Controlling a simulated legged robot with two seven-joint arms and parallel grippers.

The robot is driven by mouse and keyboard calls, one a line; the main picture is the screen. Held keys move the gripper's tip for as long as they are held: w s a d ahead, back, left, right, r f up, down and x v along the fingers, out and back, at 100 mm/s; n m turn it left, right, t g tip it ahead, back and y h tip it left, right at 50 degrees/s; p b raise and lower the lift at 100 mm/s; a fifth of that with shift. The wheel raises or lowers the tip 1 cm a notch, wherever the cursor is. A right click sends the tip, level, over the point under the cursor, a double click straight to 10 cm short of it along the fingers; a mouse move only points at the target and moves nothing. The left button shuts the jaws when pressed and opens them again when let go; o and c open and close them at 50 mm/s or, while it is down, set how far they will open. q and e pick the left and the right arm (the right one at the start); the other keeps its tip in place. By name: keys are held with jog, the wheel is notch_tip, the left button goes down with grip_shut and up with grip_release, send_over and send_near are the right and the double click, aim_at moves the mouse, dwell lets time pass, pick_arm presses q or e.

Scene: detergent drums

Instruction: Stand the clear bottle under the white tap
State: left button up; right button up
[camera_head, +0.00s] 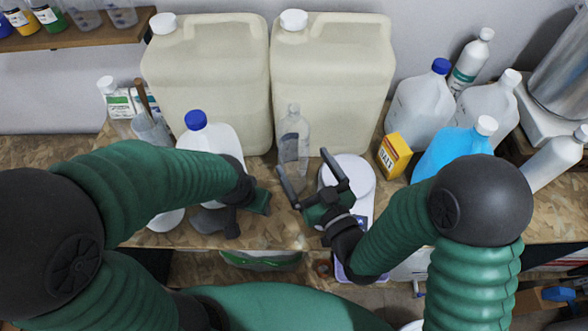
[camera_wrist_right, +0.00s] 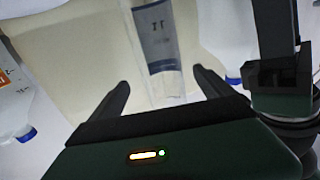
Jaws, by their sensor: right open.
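The clear bottle (camera_head: 294,148), with a grey-blue label, stands upright on the table in front of the gap between two cream drums. My right gripper (camera_head: 307,170) is open just in front of it, slightly right. In the right wrist view the bottle (camera_wrist_right: 157,45) appears beyond and between the two spread fingers (camera_wrist_right: 160,82); I see no contact. My left gripper (camera_head: 248,212) is low over the table, left of the bottle; its finger opening is unclear. I cannot make out a white tap in either view.
The left drum (camera_head: 205,70) and right drum (camera_head: 333,75) stand behind the bottle. A white round-topped device (camera_head: 350,172) is beside my right gripper. A yellow box (camera_head: 393,155) and blue bottle (camera_head: 455,145) are to the right. A white blue-capped jug (camera_head: 207,138) is left.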

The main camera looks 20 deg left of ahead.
pick_arm(q)
jog(key=b+x, duration=0.1)
jog(key=x, duration=0.1)
jog(key=s+b+x, duration=0.1)
jog(key=shift+w+d+f, duration=0.1)
jog(key=shift+f, duration=0.4)
pick_arm(e)
jog(key=x, duration=0.3)
jog(key=shift+f, duration=0.1)
pick_arm(q)
jog(key=shift+w+a+r+p, duration=0.1)
jog(key=shift+a+r+p, duration=0.2)
jog(key=shift+r+p, duration=0.2)
pick_arm(e)
jog(key=x, duration=0.5)
jog(key=shift+w+a, duration=0.15)
jog(key=shift+a, duration=0.2)
pick_arm(q)
jog(key=shift+d, duration=0.1)
pick_arm(e)
jog(key=shift+d, duration=0.1)
jog(key=shift+c, duration=0.3)
pick_arm(q)
jog(key=shift+d, duration=0.1)
pick_arm(e)
jog(key=shift+d, duration=0.1)
jog(key=c, duration=1.5)
